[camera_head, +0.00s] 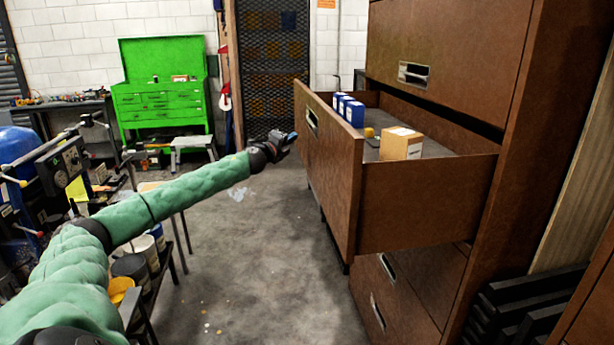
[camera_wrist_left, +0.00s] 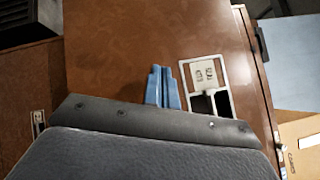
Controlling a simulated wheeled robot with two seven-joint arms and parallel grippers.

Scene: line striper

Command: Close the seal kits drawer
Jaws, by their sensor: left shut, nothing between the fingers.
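The brown seal kits drawer (camera_head: 420,208) is pulled far out of the cabinet at the right in the head view. Its front panel (camera_head: 335,170) faces left and has a metal handle (camera_head: 312,120). My left gripper (camera_head: 289,137) is shut and empty, just left of the front panel near the handle. In the left wrist view, the blue fingertips (camera_wrist_left: 162,88) are together before the brown panel (camera_wrist_left: 150,40), beside the handle with its label (camera_wrist_left: 204,75). I cannot tell whether they touch the panel. My right gripper is not in view.
The drawer holds a cardboard box (camera_head: 401,144) and several blue boxes (camera_head: 354,113). The brown cabinet (camera_head: 450,45) has closed drawers above and below. A green tool chest (camera_head: 162,90) stands at the back. Open concrete floor (camera_head: 250,250) lies left of the drawer.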

